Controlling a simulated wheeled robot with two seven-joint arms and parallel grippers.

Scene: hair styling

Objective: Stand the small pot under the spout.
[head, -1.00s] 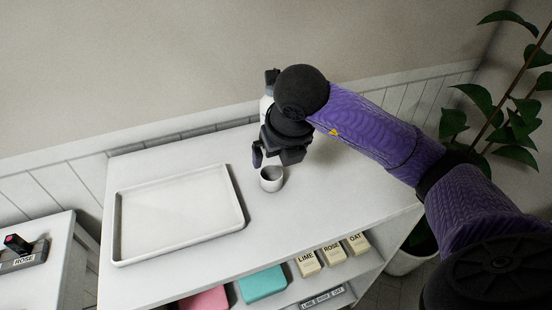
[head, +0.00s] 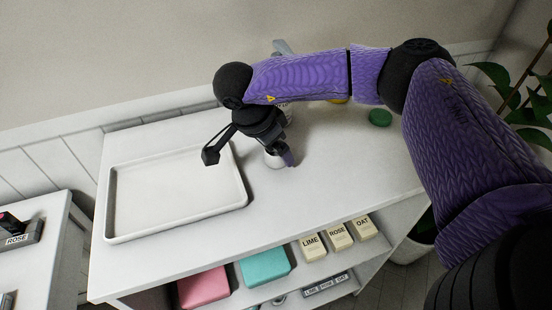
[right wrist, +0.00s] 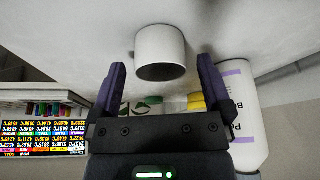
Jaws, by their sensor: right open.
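The small pot (head: 273,161) is a plain white cup standing on the white shelf top, just right of the tray. It also shows in the right wrist view (right wrist: 160,50), between the fingertips and apart from both. My right gripper (head: 249,157) is open and low around the pot, its fingers spread to either side; it shows in the right wrist view too (right wrist: 161,68). A white bottle with purple bands (right wrist: 238,112) stands beside the gripper. A grey piece (head: 283,47) shows behind my arm; I cannot tell whether it is the spout. My left gripper is out of view.
A white tray (head: 112,215) lies on the left of the shelf top. A green round thing (head: 380,118) and a partly hidden yellow thing (head: 337,101) stand at the back right. Boxes, including a teal one (head: 265,266), fill the lower shelf. The front right top is clear.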

